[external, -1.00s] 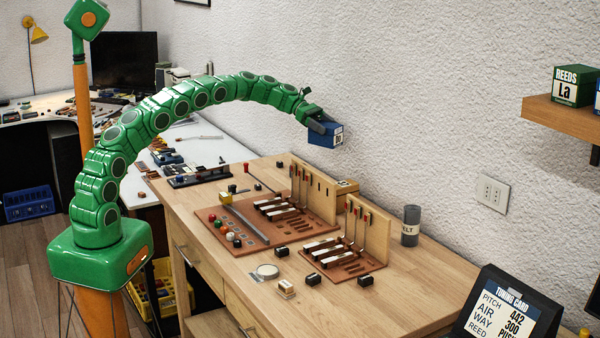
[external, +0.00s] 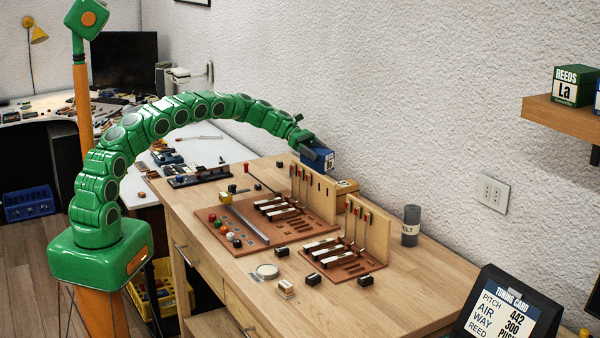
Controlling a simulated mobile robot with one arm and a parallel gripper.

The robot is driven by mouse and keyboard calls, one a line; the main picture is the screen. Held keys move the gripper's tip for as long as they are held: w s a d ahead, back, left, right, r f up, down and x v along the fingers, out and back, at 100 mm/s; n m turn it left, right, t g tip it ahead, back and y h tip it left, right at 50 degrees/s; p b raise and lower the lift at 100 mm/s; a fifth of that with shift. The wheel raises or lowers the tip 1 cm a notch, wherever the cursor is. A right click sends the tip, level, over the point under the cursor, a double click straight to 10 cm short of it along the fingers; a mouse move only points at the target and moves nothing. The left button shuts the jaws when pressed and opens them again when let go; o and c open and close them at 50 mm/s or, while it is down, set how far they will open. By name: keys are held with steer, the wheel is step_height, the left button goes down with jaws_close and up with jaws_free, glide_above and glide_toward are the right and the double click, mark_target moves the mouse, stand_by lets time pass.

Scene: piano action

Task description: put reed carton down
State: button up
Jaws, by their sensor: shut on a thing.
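The reed carton (external: 318,160) is a small blue box with a pale label on its side. My gripper (external: 308,148) is shut on it at the end of my green arm. The carton is above the back part of the wooden workbench (external: 410,300), near the wall and just over the top of an upright wooden board. The gripper covers its left side. I cannot tell how far it is from the board below.
Two piano action models (external: 290,212) (external: 345,250) with upright boards stand on the bench. A grey felt canister (external: 410,226) stands to their right. A tuning card stand (external: 503,312) is at the front right. A green reed carton (external: 573,86) sits on the wall shelf (external: 565,116).

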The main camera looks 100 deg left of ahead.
mark_target(317, 169)
steer(key=shift+f, duration=3.65)
steer(key=shift+f, duration=0.1)
steer(key=o, duration=1.3)
steer(key=shift+c, duration=0.2)
steer(key=shift+s, duration=0.1)
steer(key=v, duration=1.2)
